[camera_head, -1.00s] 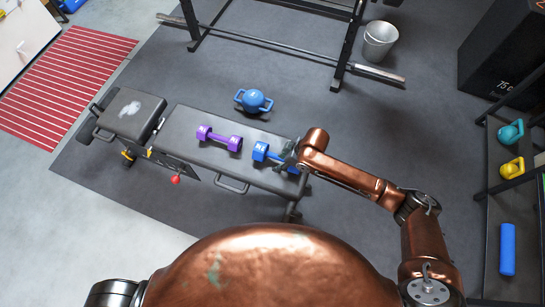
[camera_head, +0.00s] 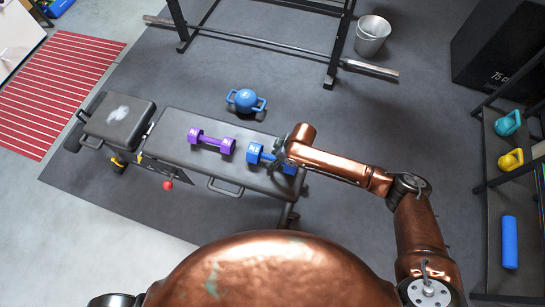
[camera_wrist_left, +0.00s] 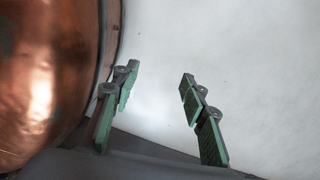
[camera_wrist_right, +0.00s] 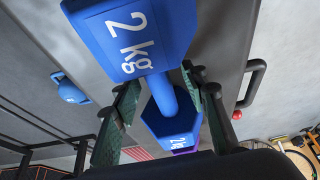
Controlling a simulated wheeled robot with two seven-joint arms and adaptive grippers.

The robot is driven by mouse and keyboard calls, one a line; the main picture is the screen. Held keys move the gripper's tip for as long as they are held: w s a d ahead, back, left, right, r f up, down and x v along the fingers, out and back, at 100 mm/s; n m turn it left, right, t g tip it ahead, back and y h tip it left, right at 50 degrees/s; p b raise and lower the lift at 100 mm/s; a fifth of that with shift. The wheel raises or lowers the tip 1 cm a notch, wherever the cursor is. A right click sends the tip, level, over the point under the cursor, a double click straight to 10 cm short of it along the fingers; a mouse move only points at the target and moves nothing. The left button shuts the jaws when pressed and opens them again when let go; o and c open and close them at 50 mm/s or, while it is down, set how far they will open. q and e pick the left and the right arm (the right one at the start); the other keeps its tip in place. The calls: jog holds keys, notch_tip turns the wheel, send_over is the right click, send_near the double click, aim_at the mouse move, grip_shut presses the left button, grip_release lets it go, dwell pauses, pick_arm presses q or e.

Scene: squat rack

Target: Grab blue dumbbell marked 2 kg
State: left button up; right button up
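The blue dumbbell (camera_head: 254,154) lies on the black bench, partly hidden by my right gripper (camera_head: 287,156). In the right wrist view its near head (camera_wrist_right: 135,35) reads "2 kg", and its handle (camera_wrist_right: 166,95) runs between my right fingers (camera_wrist_right: 160,112). The fingers are apart, one on each side of the handle, with gaps showing; I see no firm contact. My left gripper (camera_wrist_left: 158,105) shows in the left wrist view, open and empty above pale floor. It is out of sight in the head view.
A purple dumbbell (camera_head: 211,140) lies left of the blue one on the bench (camera_head: 175,122). A blue kettlebell (camera_head: 245,100) stands on the mat behind. A barbell (camera_head: 270,46), rack and bucket (camera_head: 371,36) are at the back; a shelf (camera_head: 495,235) is at right.

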jog(key=shift+a+f, duration=0.15)
jog(key=shift+f, duration=0.25)
grip_shut()
dwell(0.7)
jog(key=shift+w+a+r, duration=0.15)
jog(key=shift+w+r, duration=0.1)
jog(key=shift+r, duration=0.05)
